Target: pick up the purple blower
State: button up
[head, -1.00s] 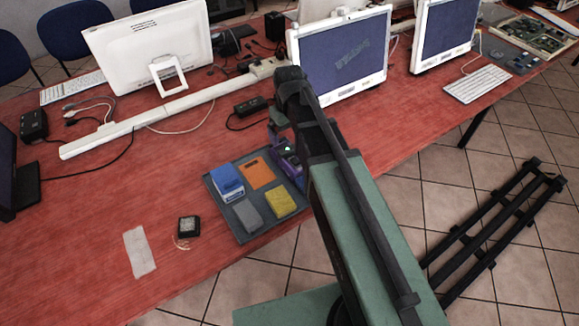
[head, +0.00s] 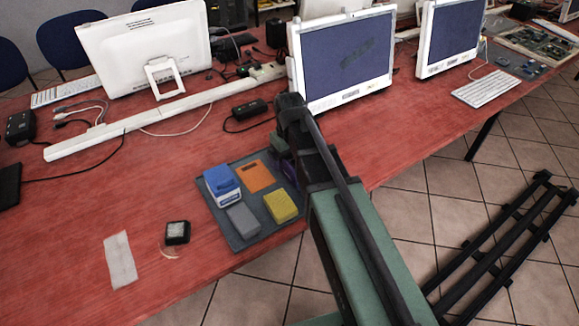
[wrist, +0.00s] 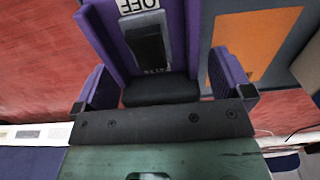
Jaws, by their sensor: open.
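The purple blower (wrist: 195,20) fills the upper middle of the wrist view, with purple sides, a dark grey centre panel and part of a white "OFF" label. In the head view only a purple sliver (head: 284,163) shows beside my arm, at the right side of the grey tray (head: 228,238). My gripper (wrist: 160,66) is open, its two purple-looking fingers standing to the left and right of the blower's body. I cannot tell whether either finger touches it. My arm hides most of the blower and gripper in the head view.
The tray also holds a blue box (head: 222,184), an orange flat piece (head: 258,176), a grey block (head: 242,219) and a yellow block (head: 281,206). A monitor (head: 345,60) and a black adapter with cable (head: 249,110) are behind.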

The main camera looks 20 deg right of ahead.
jog(key=shift+r, duration=0.1)
jog(key=c, duration=1.2)
notch_tip(320, 180, up, 20)
jog(key=p, duration=2)
